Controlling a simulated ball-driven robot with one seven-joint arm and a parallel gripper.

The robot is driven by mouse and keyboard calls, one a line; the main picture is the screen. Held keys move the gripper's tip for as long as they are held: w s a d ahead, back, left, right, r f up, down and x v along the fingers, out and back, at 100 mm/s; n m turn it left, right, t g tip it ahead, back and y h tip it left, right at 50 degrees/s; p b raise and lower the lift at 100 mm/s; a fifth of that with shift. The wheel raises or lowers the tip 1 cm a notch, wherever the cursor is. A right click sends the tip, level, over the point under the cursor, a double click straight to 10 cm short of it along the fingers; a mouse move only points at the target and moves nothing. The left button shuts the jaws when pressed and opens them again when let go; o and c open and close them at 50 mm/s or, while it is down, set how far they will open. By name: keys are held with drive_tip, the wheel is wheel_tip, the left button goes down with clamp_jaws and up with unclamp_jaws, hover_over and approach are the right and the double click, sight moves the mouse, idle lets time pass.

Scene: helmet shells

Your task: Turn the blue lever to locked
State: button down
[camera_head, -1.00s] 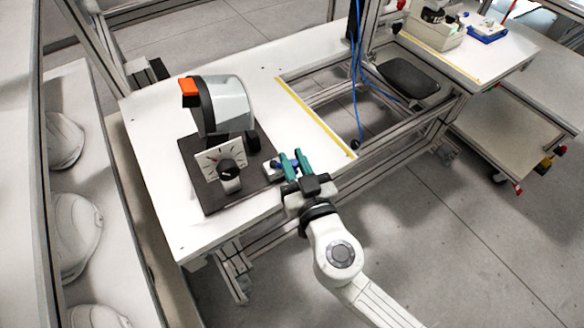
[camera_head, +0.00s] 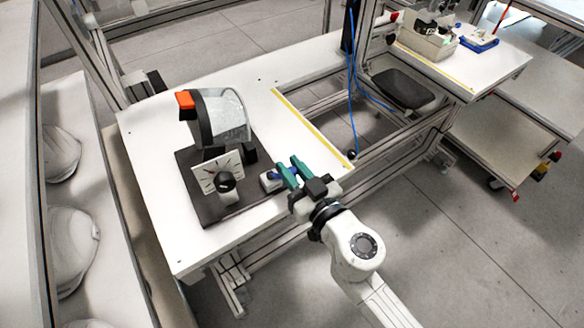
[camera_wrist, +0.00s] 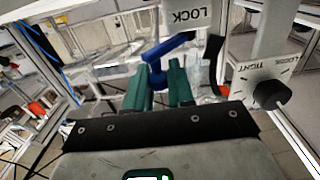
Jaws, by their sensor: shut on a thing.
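The blue lever (camera_wrist: 168,48) rises between my green fingertips in the wrist view, with a white LOCK label (camera_wrist: 188,16) just beyond it. In the head view only a little of the blue lever (camera_head: 277,175) shows, beside a small white block (camera_head: 269,183) at the right edge of the dark base plate. My gripper (camera_head: 290,172) comes in from the lower right and is shut on the lever. It also shows in the wrist view (camera_wrist: 159,76). The fingers hide part of the lever, and I cannot read its exact angle.
A helmet shell with clear visor (camera_head: 228,115) stands on the dark base plate (camera_head: 212,211). A black knob (camera_head: 226,182) with a dial plate stands close to the left of my gripper. The white table (camera_head: 150,180) is clear around the plate.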

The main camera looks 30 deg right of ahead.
drive_tip(key=shift+w+r+n+y+p, duration=0.15)
drive_tip(key=shift+r+n+y+p, duration=0.2)
drive_tip(key=shift+y+p, duration=0.3)
drive_tip(key=shift+w+d+r+n+y+p, duration=0.15)
drive_tip(key=shift+n+y+p, duration=0.3)
drive_tip(key=shift+y+p, duration=0.25)
drive_tip(key=shift+w+d+f+n+y+p, duration=0.1)
drive_tip(key=shift+n+y+p, duration=0.3)
drive_tip(key=shift+y+p, duration=0.25)
drive_tip(key=p, duration=0.1)
drive_tip(key=n+y+p, duration=0.1)
drive_tip(key=p, duration=0.1)
drive_tip(key=shift+w+d+r+g+y, duration=0.1)
drive_tip(key=shift+w+r+g+y, duration=0.05)
drive_tip(key=shift+w+g+y, duration=0.2)
drive_tip(key=shift+w+n+g+y+p, duration=0.1)
drive_tip(key=shift+n+g+y+p, duration=0.25)
drive_tip(key=shift+n+y+p, duration=0.6)
drive_tip(key=shift+w+d+f+n+g+y+p, duration=0.1)
drive_tip(key=shift+w+f+n+g+y+p, duration=0.1)
drive_tip(key=shift+n+g+y+p, duration=0.3)
drive_tip(key=shift+w+d+f+n+g+y+p, duration=0.1)
drive_tip(key=shift+w+f+n+g+y+p, duration=0.1)
drive_tip(key=shift+y, duration=0.5)
drive_tip(key=shift+w+f+n+g+y+b, duration=0.1)
drive_tip(key=shift+w+n+g+y+b, duration=0.15)
drive_tip(key=shift+n+g+y+b, duration=0.5)
drive_tip(key=shift+w+d+y, duration=0.1)
drive_tip(key=shift+y, duration=0.35)
